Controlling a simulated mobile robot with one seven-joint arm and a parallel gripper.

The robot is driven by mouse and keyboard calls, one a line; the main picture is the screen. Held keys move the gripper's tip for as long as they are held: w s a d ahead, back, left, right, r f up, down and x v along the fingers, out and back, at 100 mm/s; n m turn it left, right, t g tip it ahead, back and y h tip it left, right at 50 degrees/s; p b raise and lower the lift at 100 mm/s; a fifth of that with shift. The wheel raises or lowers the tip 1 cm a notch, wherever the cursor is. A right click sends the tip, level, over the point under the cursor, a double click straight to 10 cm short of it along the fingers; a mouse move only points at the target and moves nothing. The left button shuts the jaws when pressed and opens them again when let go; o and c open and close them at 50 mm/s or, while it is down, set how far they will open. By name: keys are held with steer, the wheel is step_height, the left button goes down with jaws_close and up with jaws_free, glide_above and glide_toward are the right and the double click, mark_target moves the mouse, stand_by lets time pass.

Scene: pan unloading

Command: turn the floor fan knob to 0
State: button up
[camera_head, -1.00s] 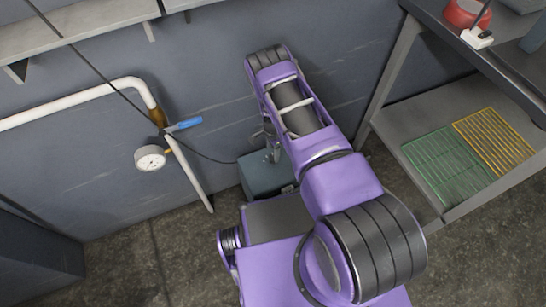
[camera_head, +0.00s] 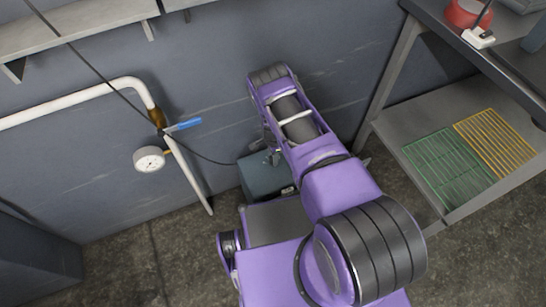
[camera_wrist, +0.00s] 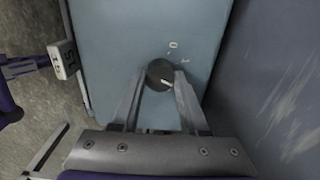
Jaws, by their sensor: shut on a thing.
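The floor fan's blue-grey housing (camera_wrist: 130,35) fills the middle of the wrist view. In the head view the housing (camera_head: 262,176) stands low by the wall, partly hidden by my arm. A round dark knob (camera_wrist: 159,72) sits on its face, with a pale pointer mark on its lower right part. White markings (camera_wrist: 173,45) are printed just above and right of the knob; one looks like a 0. My gripper (camera_wrist: 160,76) is shut on the knob, one finger on each side. In the head view my arm hides the knob and fingers.
A white pipe with a blue-handled valve (camera_head: 184,125) and a gauge (camera_head: 149,159) runs along the wall left of my arm. A metal shelf unit (camera_head: 389,123) with green and yellow racks stands at right. A white socket block (camera_wrist: 64,59) shows beside the housing.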

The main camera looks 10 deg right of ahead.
jaws_close()
steer(key=shift+n, duration=0.3)
steer(key=n, duration=0.8)
steer(key=shift+n, duration=0.4)
steer(key=n, duration=0.4)
steer(key=shift+n, duration=2.2)
